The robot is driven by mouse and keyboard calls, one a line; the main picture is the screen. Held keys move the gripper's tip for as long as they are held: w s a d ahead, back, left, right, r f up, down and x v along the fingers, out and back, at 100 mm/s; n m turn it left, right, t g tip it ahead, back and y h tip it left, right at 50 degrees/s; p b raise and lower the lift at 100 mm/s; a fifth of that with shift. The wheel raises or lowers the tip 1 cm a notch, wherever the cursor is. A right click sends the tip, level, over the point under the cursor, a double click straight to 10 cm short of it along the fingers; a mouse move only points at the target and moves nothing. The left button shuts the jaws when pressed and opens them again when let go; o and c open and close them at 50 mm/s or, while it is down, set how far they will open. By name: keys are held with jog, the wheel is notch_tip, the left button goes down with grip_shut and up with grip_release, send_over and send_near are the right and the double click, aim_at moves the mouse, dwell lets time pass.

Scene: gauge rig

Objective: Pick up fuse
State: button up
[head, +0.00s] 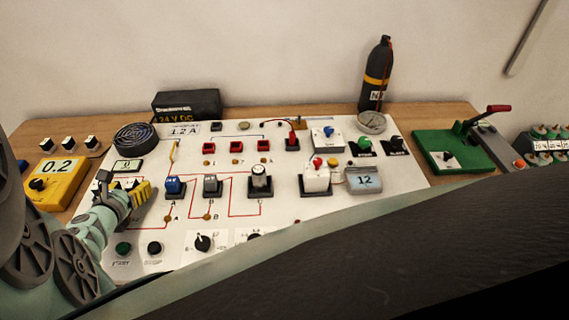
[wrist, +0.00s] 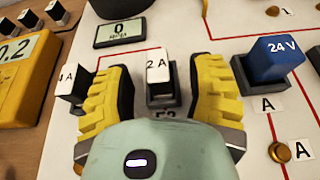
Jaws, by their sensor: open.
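A fuse with a white cap marked "2 A" (wrist: 157,66) stands in a dark holder on the white panel. My gripper (wrist: 162,80) is open, with one yellow-padded finger on each side of this fuse and visible gaps between. A second white-capped fuse (wrist: 72,82), its label partly cut to "A", stands just left of the left finger. In the head view my gripper (head: 132,190) is low over the panel's left part and hides most of these fuses.
A blue 24 V block (wrist: 272,60) stands close right of the right finger. A yellow meter (head: 60,178) reading 0.2 lies left of the panel, with several white-capped blocks (head: 68,142) behind it. A small display (wrist: 120,31) reading 0 lies beyond the fuses.

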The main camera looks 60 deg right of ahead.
jog(key=shift+d, duration=0.1)
grip_shut()
dwell(0.5)
